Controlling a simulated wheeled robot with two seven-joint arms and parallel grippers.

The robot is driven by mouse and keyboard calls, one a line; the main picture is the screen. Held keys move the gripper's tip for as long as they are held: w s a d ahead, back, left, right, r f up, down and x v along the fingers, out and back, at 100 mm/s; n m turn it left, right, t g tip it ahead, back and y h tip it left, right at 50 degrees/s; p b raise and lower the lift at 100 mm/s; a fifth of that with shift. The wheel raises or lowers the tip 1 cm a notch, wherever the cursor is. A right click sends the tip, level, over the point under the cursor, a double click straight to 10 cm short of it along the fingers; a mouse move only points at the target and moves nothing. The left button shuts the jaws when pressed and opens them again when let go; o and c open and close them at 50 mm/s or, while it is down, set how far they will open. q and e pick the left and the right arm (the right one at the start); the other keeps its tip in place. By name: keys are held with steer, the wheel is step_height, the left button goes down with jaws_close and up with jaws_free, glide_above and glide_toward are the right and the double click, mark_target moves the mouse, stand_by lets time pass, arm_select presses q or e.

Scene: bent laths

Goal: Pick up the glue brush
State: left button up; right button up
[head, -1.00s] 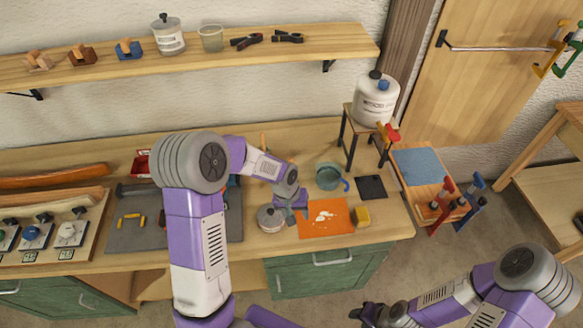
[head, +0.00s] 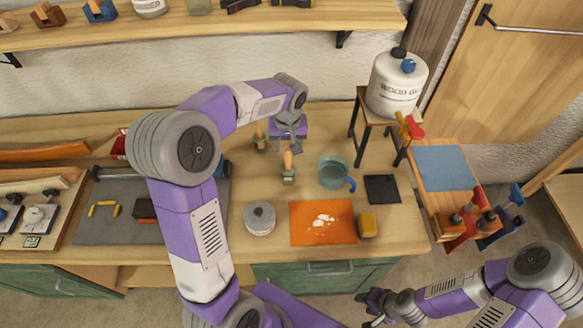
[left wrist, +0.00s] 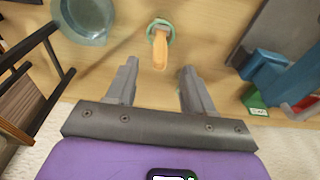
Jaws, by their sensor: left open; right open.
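A brush with an orange wooden handle and a green base (head: 288,168) stands upright on the bench, left of the glass pot. It also shows in the left wrist view (left wrist: 160,47), just beyond and between the fingertips. A second, similar brush (head: 259,137) stands further back to the left. I cannot tell which is the glue brush. My left gripper (head: 288,145) is open and empty, close behind and above the nearer brush's handle; its fingers also show in the left wrist view (left wrist: 157,72). My right gripper (head: 368,307) is open and empty, low in front of the bench.
A teal glass pot (head: 334,173) stands right of the nearer brush. A round tin (head: 260,218), an orange mat (head: 322,224), a yellow sponge (head: 368,225) and a dark pad (head: 382,189) lie in front.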

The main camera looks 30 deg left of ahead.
mark_target(288, 150)
arm_select(q)
steer(key=f, duration=0.2)
steer(key=w+f, duration=0.1)
steer(key=f, duration=0.1)
steer(key=a+f, duration=0.1)
steer(key=f, duration=0.1)
steer(key=shift+w, duration=0.25)
steer(key=shift+a+f, duration=0.1)
steer(key=shift+f, duration=0.45)
steer(key=shift+w, duration=0.1)
steer(key=shift+c, duration=0.4)
jaws_close()
